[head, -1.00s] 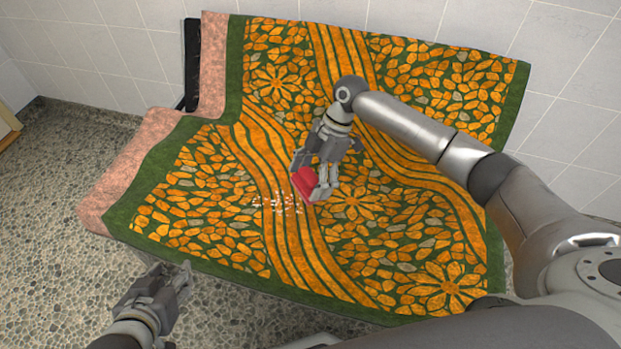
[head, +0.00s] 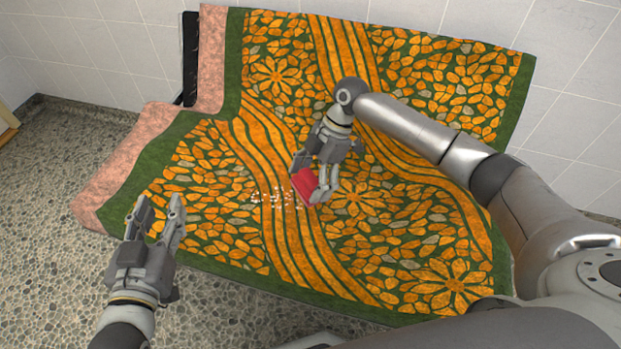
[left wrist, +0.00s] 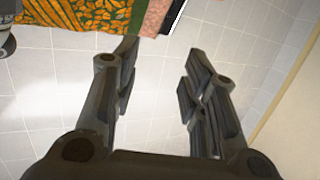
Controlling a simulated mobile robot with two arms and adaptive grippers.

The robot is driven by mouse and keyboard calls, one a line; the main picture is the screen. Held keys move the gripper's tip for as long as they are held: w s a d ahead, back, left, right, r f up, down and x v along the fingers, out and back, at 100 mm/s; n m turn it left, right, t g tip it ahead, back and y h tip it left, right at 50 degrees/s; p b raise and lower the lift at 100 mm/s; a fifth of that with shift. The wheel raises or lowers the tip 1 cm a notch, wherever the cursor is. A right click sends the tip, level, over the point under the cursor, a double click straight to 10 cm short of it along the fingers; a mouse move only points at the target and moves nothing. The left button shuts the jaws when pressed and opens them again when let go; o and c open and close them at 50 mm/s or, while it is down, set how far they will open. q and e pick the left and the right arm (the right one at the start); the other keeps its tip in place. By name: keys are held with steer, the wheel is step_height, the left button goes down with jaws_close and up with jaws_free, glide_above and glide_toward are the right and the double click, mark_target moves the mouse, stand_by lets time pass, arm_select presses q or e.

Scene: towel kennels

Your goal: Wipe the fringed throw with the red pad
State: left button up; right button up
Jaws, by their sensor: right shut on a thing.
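The throw (head: 400,215) has an orange floral and striped pattern with a green border. It is draped over a bench seat and its backrest; I make out no clear fringe. My right gripper (head: 310,190) is shut on the red pad (head: 306,187), low over the middle of the seat part; I cannot tell whether the pad touches the cloth. Pale specks (head: 270,198) lie on the throw just left of the pad. My left gripper (head: 156,215) is open and empty, in front of the throw's left front corner. Its parted fingers also show in the left wrist view (left wrist: 158,85).
Pink upholstery (head: 130,160) of the bench shows at the left beyond the throw. A tiled wall (head: 90,60) stands behind. The pebbled floor (head: 60,230) is clear at the left. My right arm spans the throw's right half.

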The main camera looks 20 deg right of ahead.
steer(key=shift+f+b, duration=0.7)
steer(key=shift+f, duration=0.05)
steer(key=shift+s+a+f+b, duration=0.1)
steer(key=shift+s+f+b, duration=0.05)
steer(key=shift+f+b, duration=0.6)
arm_select(q)
steer(key=s+d+r+t+h, duration=0.1)
steer(key=s+r+t+h, duration=0.2)
steer(key=r+t, duration=0.6)
steer(key=shift+r, duration=2.55)
arm_select(e)
steer(key=shift+f, duration=0.1)
arm_select(q)
steer(key=shift+d, duration=0.1)
steer(key=shift+s+r, duration=0.15)
steer(key=shift+s, duration=0.05)
arm_select(e)
steer(key=shift+f, duration=0.3)
arm_select(q)
steer(key=shift+s+r+t+h+b, duration=0.4)
steer(key=shift+s+r+t, duration=0.1)
steer(key=shift+r, duration=0.1)
arm_select(e)
steer(key=shift+f, duration=0.45)
arm_select(q)
steer(key=shift+s+r+t, duration=0.4)
steer(key=shift+s, duration=0.15)
arm_select(e)
steer(key=shift+s+f, duration=0.1)
steer(key=shift+f, duration=0.4)
